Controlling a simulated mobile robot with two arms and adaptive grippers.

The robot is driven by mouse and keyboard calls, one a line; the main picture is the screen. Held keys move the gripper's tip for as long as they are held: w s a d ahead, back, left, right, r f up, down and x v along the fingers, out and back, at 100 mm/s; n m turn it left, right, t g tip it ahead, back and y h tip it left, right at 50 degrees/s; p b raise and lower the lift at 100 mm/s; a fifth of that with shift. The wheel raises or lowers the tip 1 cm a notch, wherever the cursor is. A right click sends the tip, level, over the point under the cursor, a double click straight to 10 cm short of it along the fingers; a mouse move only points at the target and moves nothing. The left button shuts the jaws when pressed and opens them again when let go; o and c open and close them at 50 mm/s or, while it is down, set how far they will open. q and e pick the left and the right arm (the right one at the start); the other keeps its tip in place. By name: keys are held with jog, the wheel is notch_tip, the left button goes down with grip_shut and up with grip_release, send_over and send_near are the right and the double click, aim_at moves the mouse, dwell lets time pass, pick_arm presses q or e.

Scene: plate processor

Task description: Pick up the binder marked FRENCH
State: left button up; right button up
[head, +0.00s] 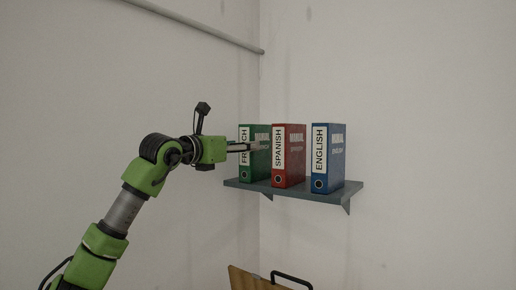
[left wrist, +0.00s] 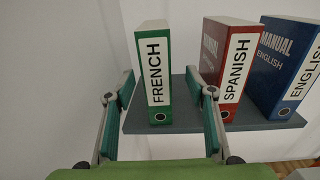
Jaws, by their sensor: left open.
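The green binder marked FRENCH (head: 245,170) stands upright at the left end of a small wall shelf, its spine facing me. In the left wrist view the FRENCH binder (left wrist: 153,75) stands between my two finger lines, with a gap on each side. My left gripper (head: 254,147) is open at the binder's mid-height, and one finger covers part of its label in the head view. In the left wrist view the left gripper's fingers (left wrist: 160,76) are spread wide. How far the tips reach past the spine is hard to tell. My right gripper is not in view.
The red SPANISH binder (head: 289,165) stands just right of the green one; my right finger is close to it in the wrist view. The blue ENGLISH binder (head: 328,165) is further right. The grey shelf (head: 300,194) sits in a wall corner. A wooden chair-like object (head: 247,279) is below.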

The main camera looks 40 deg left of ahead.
aim_at(257, 152)
pick_arm(q)
jog(key=w+a+p, duration=0.1)
jog(key=w+p, duration=0.3)
jog(key=w, duration=0.5)
jog(key=shift+a+f, duration=0.35)
jog(key=shift+a, duration=0.05)
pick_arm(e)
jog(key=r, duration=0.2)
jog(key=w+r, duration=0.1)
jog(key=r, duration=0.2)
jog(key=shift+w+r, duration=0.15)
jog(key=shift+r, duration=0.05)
pick_arm(q)
jog(key=shift+c, duration=1.4)
grip_shut()
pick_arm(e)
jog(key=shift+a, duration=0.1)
